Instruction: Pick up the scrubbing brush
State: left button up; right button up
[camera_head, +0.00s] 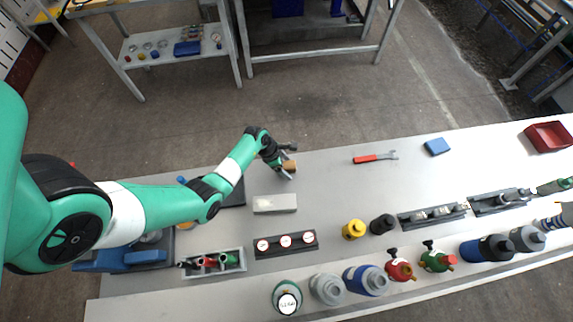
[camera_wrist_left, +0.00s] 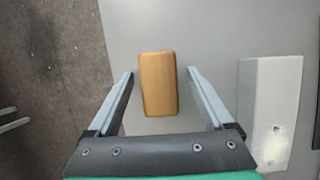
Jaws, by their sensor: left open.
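The scrubbing brush appears as a small brown wooden block (camera_head: 290,166) near the far edge of the table. In the left wrist view the brush (camera_wrist_left: 159,85) lies lengthwise between the fingers, its bristles not visible. My left gripper (camera_head: 286,163) is open above the brush, with one finger on each side. In the left wrist view a gap shows between the brush and each finger of the left gripper (camera_wrist_left: 160,74). I cannot tell how far above the table the fingertips are. My right gripper is not in view.
A pale grey block (camera_head: 275,204) lies close by, right of the brush in the left wrist view (camera_wrist_left: 270,110). A red-handled wrench (camera_head: 375,157) and blue box (camera_head: 437,146) lie farther right. A gauge panel (camera_head: 286,244) and several cylinders line the near side.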

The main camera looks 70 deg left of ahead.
aim_at(289, 165)
pick_arm(q)
grip_shut()
dwell(0.4)
jog(key=shift+r, duration=0.1)
jog(key=shift+r+p, duration=0.3)
jog(key=shift+p, duration=0.05)
notch_tip(289, 165, up, 3)
jog(key=shift+f+p, duration=0.15)
jog(key=shift+p, duration=0.6)
jog(key=s+d+r+p, duration=0.2)
jog(key=s+r+p, duration=0.1)
jog(key=s, duration=0.3)
jog(key=s+d+r+p, duration=0.2)
jog(key=s+r+p, duration=0.1)
jog(key=s+r, duration=0.3)
jog(key=shift+s+d+r+p, duration=0.25)
jog(key=shift+s+d+p, duration=0.1)
jog(key=shift+s, duration=0.2)
